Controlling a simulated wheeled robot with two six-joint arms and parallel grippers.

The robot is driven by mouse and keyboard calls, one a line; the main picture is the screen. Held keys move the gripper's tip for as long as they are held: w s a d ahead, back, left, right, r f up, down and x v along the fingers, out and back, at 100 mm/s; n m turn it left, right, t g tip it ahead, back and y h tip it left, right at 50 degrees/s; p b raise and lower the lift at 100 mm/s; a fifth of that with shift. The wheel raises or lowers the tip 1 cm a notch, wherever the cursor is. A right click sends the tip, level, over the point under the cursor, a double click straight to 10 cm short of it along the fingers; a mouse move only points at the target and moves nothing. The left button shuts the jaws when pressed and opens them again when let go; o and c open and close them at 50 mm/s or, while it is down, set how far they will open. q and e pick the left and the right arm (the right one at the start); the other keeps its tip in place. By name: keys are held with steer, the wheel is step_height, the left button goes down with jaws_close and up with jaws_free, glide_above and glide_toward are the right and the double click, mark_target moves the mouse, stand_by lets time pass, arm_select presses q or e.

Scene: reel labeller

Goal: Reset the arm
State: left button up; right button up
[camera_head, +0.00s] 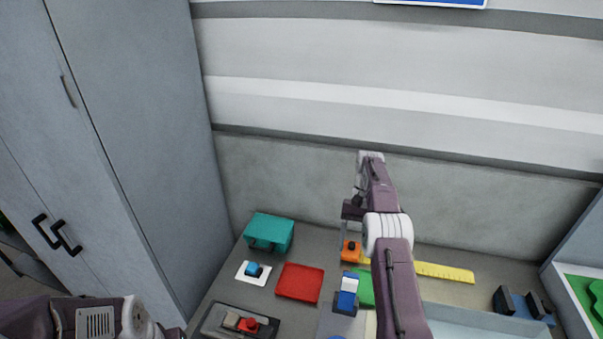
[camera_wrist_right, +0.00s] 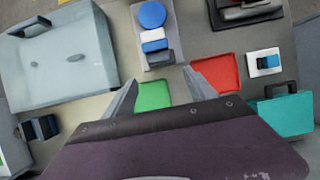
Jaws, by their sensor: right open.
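My right arm comes in from the bottom of the head view and reaches up over the table. Its gripper (camera_head: 351,222) hangs above the table behind the orange block (camera_head: 350,252), and how high is hard to tell. In the right wrist view the two fingers of this gripper (camera_wrist_right: 160,92) are spread apart with nothing between them. A green pad (camera_wrist_right: 153,95) and a red tray (camera_wrist_right: 218,74) lie below them on the table. My left arm shows only in part at the bottom left of the head view; its fingers are out of view.
The table (camera_head: 225,282) also holds a teal box (camera_head: 270,231), a white switch plate (camera_head: 243,271), a blue-and-white block (camera_head: 347,290), a yellow ruler (camera_head: 445,272) and a grey bin (camera_wrist_right: 75,60). A grey cabinet (camera_head: 150,120) stands at the left. A wall closes the back.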

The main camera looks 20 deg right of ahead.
steer(key=a+r+n+t+b, duration=0.1)
steer(key=a+r+n+b, duration=0.1)
steer(key=a+r+b, duration=0.3)
steer(key=s+a+n+h+b, duration=0.1)
steer(key=s+a+b, duration=0.1)
steer(key=s+a, duration=0.4)
steer(key=s+a+f+n+t+h+b, duration=0.1)
steer(key=s+a+f+n+t+b, duration=0.1)
steer(key=s+f, duration=1.1)
steer(key=shift+a+f+n+t, duration=0.6)
steer(key=shift+a+f+t, duration=0.25)
steer(key=shift+t, duration=0.25)
steer(key=shift+s+d, duration=0.1)
